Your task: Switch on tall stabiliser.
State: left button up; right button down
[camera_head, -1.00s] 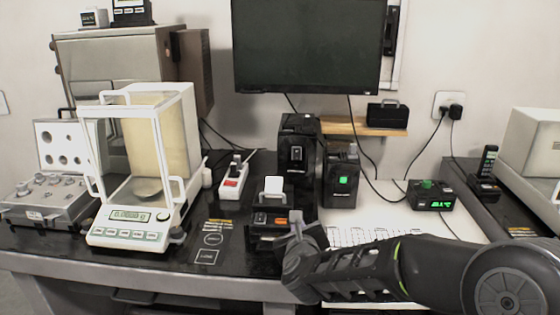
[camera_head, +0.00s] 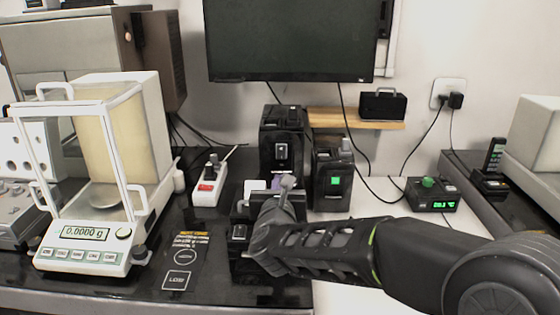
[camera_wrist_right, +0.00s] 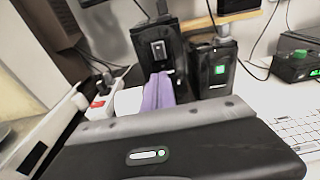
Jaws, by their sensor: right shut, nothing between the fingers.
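The tall stabiliser (camera_head: 268,137) is a black box against the wall, with a grey-framed switch (camera_head: 282,152) on its front that shows no green light. It also stands near the top of the right wrist view (camera_wrist_right: 146,50), its switch (camera_wrist_right: 159,49) facing me. The shorter stabiliser (camera_head: 322,160) stands right of it, with a switch (camera_head: 335,180) lit green. My right gripper (camera_head: 287,183) is shut and empty, in front of and below the tall stabiliser's switch; I cannot tell whether it touches anything. My left gripper is not in view.
A small black device with a white top (camera_head: 250,188) and a purple item (camera_wrist_right: 158,92) lie close to my right gripper. A glass-cased balance (camera_head: 85,247) and power strip (camera_head: 208,186) are left. A green-knobbed box (camera_head: 432,197) and a keyboard (camera_wrist_right: 300,133) are right.

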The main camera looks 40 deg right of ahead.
aim_at(281, 157)
jog(key=p+x, duration=0.1)
jog(key=x, duration=1.3)
